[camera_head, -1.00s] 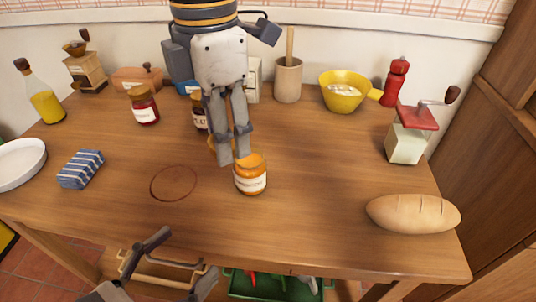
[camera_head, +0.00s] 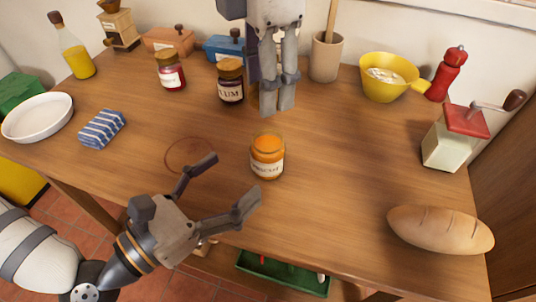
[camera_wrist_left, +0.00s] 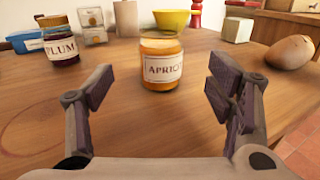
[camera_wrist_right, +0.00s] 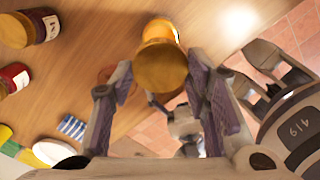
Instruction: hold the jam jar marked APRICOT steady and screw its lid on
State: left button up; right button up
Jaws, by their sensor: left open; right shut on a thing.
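The APRICOT jar (camera_head: 267,157) stands upright and lidless on the table, orange jam showing at its open top. My left gripper (camera_head: 236,176) is open, low at the front edge, its fingers pointing toward the jar. In the left wrist view the jar (camera_wrist_left: 161,66) shows its label, ahead between the spread fingers (camera_wrist_left: 160,92). My right gripper (camera_head: 278,110) is behind the jar, apart from it, fingers pointing down. In the right wrist view it is shut on a gold lid (camera_wrist_right: 160,68), which partly hides the jar. The lid is mostly hidden behind the fingers in the head view.
A PLUM jar (camera_head: 230,82) and a red jam jar (camera_head: 170,72) stand lidded at the back left. A striped cloth (camera_head: 102,128) and white plate (camera_head: 38,117) lie left, a bread loaf (camera_head: 440,229) right. The table around the APRICOT jar is clear.

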pick_arm(q)
jog(key=x, duration=0.8)
jog(key=shift+c, duration=0.5)
grip_shut()
pick_arm(e)
send_over(266, 136)
jog(key=shift+f, duration=2.5)
jog(key=shift+f, duration=0.9)
jog(key=shift+f, duration=0.55)
